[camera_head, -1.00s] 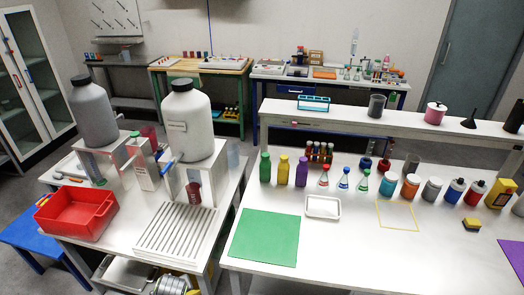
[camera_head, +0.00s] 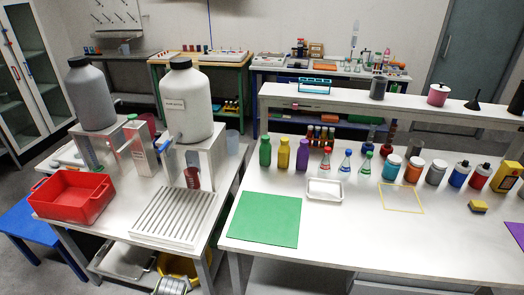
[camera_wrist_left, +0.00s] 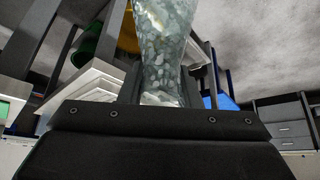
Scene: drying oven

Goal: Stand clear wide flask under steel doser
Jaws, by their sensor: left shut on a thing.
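A clear, glassy vessel with a mottled look (camera_wrist_left: 165,45) stands between the fingers of my left gripper (camera_wrist_left: 160,88) in the left wrist view. The gripper is shut on it; its top is cut off by the frame. In the head view, a dosing stand with a dark grey jug (camera_head: 91,95) is at the left, and one with a white jug (camera_head: 187,108) is to its right. I cannot tell for certain which is the steel doser. A red cup (camera_head: 192,178) stands under the white jug's stand. Neither gripper shows in the head view.
A red bin (camera_head: 72,193) and a ribbed white drain rack (camera_head: 173,216) lie in front of the dosers. The right table holds a green mat (camera_head: 262,220), a white tray (camera_head: 325,190), and several bottles and flasks.

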